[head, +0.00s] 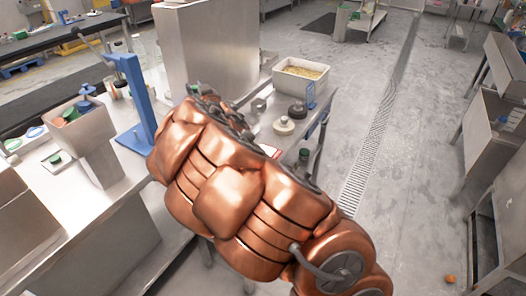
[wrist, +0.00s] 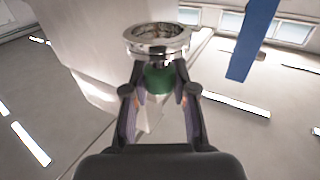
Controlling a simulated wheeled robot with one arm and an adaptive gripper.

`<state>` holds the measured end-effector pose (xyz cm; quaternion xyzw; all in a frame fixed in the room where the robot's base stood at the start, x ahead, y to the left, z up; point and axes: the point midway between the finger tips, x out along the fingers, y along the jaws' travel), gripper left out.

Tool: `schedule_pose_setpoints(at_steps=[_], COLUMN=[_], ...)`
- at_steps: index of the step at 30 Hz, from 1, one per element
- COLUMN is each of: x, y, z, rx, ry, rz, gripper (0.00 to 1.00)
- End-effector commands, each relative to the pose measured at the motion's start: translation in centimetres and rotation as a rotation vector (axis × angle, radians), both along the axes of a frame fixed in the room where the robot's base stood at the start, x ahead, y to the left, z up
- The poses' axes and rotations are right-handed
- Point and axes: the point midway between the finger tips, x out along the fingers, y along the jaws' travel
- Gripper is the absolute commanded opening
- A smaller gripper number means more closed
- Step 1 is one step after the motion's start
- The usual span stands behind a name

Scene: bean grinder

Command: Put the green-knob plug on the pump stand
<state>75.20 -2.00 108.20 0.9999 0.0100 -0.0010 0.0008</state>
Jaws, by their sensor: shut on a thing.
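In the wrist view, my gripper (wrist: 159,92) is shut on a green knob (wrist: 158,79), with a finger on each side of it. A shiny metal ring-shaped body (wrist: 157,48) sits just beyond the knob and looks like part of the same green-knob plug. The plug is held in the air, close to a pale metal surface (wrist: 85,40). In the head view my copper-coloured arm covers the middle of the picture and hides the gripper and plug. I cannot tell which thing is the pump stand.
A blue upright stand (head: 137,98) is on the bench left of my arm; a blue strip (wrist: 252,38) shows in the wrist view. A grey bin (head: 85,128) stands further left. A tub of beans (head: 300,80) is behind my arm. The floor right of the bench is mostly clear.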

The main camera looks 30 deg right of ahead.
Motion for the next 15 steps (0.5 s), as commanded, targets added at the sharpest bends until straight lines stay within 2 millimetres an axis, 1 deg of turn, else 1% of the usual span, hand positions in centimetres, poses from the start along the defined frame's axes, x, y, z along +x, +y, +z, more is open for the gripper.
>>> schedule_pose_setpoints(at_steps=[1, 5, 8, 11, 15], x=[-0.1, -0.7, -1.6, -2.8, -5.0], y=[-1.5, -4.6, -6.8, -8.8, -11.3], z=[-1.0, -2.9, -4.5, -6.2, -8.8], rx=[0.003, 0.003, 0.003, 0.003, 0.004], ry=[0.000, -0.001, -0.001, -0.001, -0.001], rz=[0.003, 0.051, 0.098, 0.146, 0.213], gripper=[0.00, 0.00, 0.00, 0.00, 0.00])
